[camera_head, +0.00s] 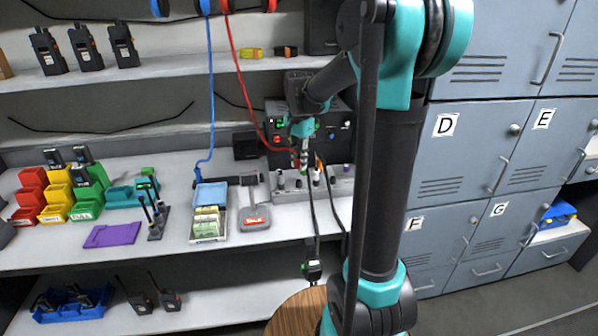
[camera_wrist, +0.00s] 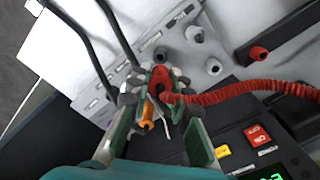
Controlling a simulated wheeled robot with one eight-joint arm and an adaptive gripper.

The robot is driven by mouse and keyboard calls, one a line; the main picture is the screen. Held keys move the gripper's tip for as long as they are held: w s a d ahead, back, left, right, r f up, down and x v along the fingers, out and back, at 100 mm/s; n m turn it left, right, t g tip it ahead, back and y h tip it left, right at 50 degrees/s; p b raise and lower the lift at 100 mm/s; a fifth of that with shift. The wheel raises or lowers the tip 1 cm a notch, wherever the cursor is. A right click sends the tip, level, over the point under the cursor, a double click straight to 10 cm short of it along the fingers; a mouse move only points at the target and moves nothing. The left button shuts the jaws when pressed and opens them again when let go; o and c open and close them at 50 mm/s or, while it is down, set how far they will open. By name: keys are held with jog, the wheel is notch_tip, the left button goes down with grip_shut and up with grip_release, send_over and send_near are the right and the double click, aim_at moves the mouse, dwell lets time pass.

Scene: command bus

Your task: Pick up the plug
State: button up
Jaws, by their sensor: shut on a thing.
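A red plug (camera_wrist: 161,77) on a coiled red cable sits between the fingertips of my gripper (camera_wrist: 156,88) in the wrist view. The gripper is shut on it. In the head view my gripper (camera_head: 301,155) points down at the back of the shelf, in front of a dark powered unit. The red cable (camera_head: 238,85) runs from the upper reel down to the gripper, which hides the plug there. An orange-tipped plug (camera_wrist: 147,122) shows just beside the fingers. I cannot tell whether the plug's tip still touches the grey socket strip (camera_head: 334,187).
The dark unit (camera_wrist: 225,135) with red and yellow buttons is close to my gripper. Black cables (camera_wrist: 95,50) pass near the fingers. Grey lockers (camera_head: 470,140) stand right.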

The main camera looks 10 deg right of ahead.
notch_tip(320, 180, up, 15)
jog(key=shift+f, duration=0.15)
dwell(0.4)
